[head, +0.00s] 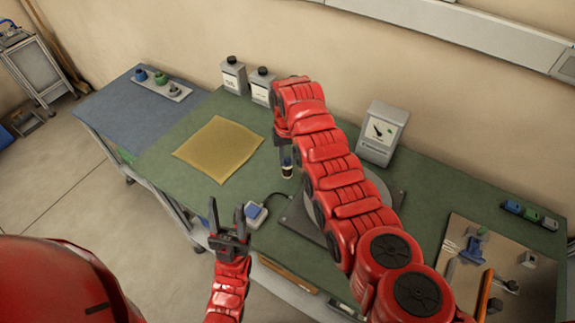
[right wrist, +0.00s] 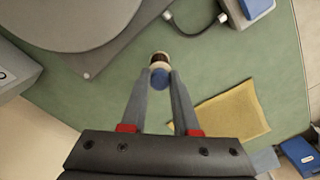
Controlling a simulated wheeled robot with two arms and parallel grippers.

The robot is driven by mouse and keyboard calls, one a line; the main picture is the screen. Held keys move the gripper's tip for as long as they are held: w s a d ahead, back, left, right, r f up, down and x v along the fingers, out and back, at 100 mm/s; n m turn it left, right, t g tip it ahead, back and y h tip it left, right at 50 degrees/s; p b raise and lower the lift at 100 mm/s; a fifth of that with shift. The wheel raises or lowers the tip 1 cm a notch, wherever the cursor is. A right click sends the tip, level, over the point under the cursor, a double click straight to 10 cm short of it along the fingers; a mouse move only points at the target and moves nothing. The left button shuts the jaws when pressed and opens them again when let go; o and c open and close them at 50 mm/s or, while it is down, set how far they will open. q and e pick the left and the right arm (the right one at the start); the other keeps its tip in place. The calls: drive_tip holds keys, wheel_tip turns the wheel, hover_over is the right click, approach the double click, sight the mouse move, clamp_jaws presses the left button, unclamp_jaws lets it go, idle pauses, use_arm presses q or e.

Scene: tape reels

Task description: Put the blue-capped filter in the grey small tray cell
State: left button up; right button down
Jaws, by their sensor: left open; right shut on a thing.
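My right gripper (head: 284,150) is shut on the blue-capped filter (head: 287,171) and holds it just left of the round grey plate. In the right wrist view the blue cap (right wrist: 160,77) sits between the fingertips, with the filter's brown and white body beyond it. My left gripper (head: 227,212) is open and empty at the bench's front edge. A grey tray (head: 180,94) with blue and green round items lies at the back left. I cannot tell which has the grey cell.
A yellow mat (head: 219,148) lies left of the right gripper. Two white bottles (head: 233,76) and a dial box (head: 382,133) stand by the wall. A board (head: 505,258) with tools lies at right. A blue-and-white device (head: 254,214) lies near the front edge.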

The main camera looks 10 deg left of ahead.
sight(287, 168)
drive_tip(key=shift+f+p, duration=0.4)
drive_tip(key=shift+f, duration=1.35)
drive_tip(key=shift+f+b, duration=0.1)
drive_tip(key=shift+b, duration=0.3)
drive_tip(key=c, duration=0.7)
unclamp_jaws()
drive_tip(key=shift+o, duration=0.2)
